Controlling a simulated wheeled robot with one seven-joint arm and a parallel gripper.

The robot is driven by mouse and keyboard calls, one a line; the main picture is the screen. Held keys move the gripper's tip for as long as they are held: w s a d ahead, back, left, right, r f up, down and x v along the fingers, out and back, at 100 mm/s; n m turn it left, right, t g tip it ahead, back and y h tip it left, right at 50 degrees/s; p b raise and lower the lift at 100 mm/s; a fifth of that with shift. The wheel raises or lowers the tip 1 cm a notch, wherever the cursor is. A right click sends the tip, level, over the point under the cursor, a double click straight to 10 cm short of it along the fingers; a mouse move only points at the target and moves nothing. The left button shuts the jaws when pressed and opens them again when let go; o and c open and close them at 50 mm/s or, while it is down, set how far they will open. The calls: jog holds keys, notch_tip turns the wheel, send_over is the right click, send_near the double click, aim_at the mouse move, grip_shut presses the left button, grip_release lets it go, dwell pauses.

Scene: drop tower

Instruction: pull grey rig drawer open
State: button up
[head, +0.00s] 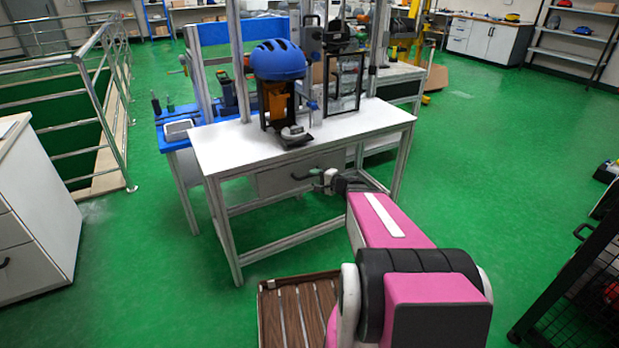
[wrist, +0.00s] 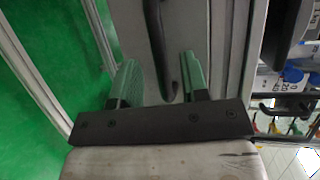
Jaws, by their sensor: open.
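The grey rig drawer (head: 275,181) hangs under the white top of the rig table (head: 225,150), and its front looks flush and closed. Its dark handle (head: 303,176) is partly hidden by my gripper (head: 320,178), which is close in front of the drawer's right part. In the wrist view the black curved handle (wrist: 158,40) runs down between the two fingers of my gripper (wrist: 157,78). The fingers are open, with a gap visible on both sides of the handle. Whether they touch the handle cannot be told.
A blue helmet (head: 278,60) sits on a stand on the rig table. A blue side table (head: 180,143) adjoins at left. A white cabinet (head: 35,215) stands at far left and a black wire cage (head: 580,285) at right. Green floor is clear right of the rig.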

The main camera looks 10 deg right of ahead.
aim_at(310, 176)
jog(key=shift+x, duration=1.8)
grip_shut()
jog(key=shift+s, duration=0.1)
